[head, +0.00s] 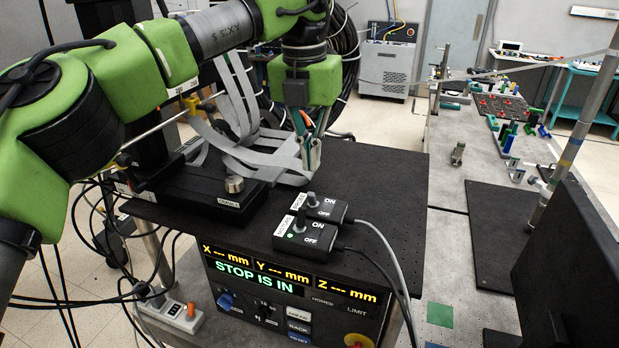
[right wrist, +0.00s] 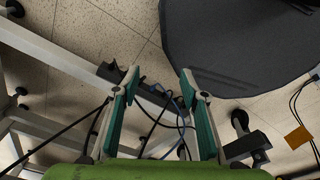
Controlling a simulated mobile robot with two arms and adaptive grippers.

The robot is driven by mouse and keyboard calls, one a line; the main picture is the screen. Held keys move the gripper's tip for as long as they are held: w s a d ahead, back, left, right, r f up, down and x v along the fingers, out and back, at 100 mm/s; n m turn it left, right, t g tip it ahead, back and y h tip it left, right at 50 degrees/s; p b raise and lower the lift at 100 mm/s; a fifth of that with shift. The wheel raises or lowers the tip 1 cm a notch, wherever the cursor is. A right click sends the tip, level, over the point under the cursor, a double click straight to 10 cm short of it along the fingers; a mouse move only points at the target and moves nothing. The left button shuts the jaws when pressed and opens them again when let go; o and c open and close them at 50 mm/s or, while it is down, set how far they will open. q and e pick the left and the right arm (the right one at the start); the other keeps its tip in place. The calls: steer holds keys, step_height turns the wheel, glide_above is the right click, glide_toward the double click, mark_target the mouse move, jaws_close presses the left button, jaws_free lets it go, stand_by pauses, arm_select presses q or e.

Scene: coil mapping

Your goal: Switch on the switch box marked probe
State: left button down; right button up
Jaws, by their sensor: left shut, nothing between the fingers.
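Two black switch boxes with ON and OFF print sit side by side on the black table top (head: 390,180): a rear box (head: 328,208) and a front box (head: 308,242). A small greenish spot shows on the front box. My left gripper (head: 312,168) points down, shut and empty, above and behind the rear box, apart from it. My right gripper (right wrist: 158,78) is open and empty above the floor.
A control panel (head: 290,300) below the table edge reads STOP IS IN. A black stage with grey ribbon cables (head: 240,165) and a metal knob (head: 234,184) stands left of the boxes. Table right of them is clear.

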arm_select(q)
steer(key=p, duration=0.2)
glide_above(312, 199)
steer(key=s, duration=0.2)
step_height(312, 199, down, 4)
steer(key=f, duration=0.2)
steer(key=f+p, duration=0.1)
steer(key=shift+a+f, duration=0.35)
steer(key=shift+f, duration=0.05)
steer(key=shift+w+f, duration=0.1)
steer(key=shift+f, duration=0.35)
arm_select(e)
steer(key=r, duration=0.1)
steer(key=s+r, duration=0.2)
steer(key=shift+d, duration=0.25)
